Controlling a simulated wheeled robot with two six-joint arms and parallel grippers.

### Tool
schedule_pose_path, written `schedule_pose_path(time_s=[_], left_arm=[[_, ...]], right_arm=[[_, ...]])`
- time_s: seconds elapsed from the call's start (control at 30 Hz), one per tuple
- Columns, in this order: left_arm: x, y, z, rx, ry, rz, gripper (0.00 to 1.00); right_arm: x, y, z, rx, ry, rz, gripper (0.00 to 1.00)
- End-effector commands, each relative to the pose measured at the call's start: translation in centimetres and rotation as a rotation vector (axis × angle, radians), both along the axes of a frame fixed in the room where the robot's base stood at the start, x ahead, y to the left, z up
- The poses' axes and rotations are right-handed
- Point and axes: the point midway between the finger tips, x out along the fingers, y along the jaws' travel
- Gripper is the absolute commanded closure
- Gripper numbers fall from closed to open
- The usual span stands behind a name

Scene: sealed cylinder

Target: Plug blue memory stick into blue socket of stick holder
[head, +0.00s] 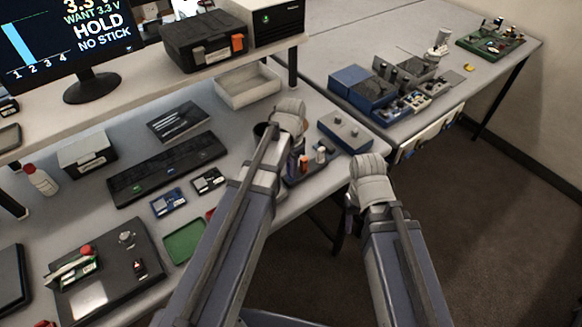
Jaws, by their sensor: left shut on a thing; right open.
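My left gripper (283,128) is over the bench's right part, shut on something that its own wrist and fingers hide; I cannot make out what. A small dark base with upright orange and white pieces (319,154) stands just right of my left forearm and partly behind it. It may be the stick holder, but I cannot tell, and no blue socket can be made out. I cannot pick out a blue memory stick. My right gripper (353,202) is open and empty, beyond the bench edge over the floor.
The monitor (68,40) reads "HOLD NO STICK".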

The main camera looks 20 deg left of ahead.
Motion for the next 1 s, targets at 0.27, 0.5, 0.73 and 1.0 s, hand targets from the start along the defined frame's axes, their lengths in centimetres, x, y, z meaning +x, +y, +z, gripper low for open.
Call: schedule_pose_path(time_s=[0.27,0.5,0.73,1.0], left_arm=[[0.00,0.00,0.00,0.000,0.000,0.000,1.00],[-0.01,0.01,0.00,0.000,0.000,0.000,1.00],[0.00,0.00,-0.20,0.000,0.000,0.000,1.00],[0.00,0.00,-0.73,0.000,0.000,0.000,1.00]], right_arm=[[0.00,0.00,0.00,0.000,0.000,0.000,0.46],[0.00,0.00,0.00,0.000,0.000,0.000,0.46],[0.00,0.00,-0.20,0.000,0.000,0.000,0.46],[0.00,0.00,-0.73,0.000,0.000,0.000,0.46]])
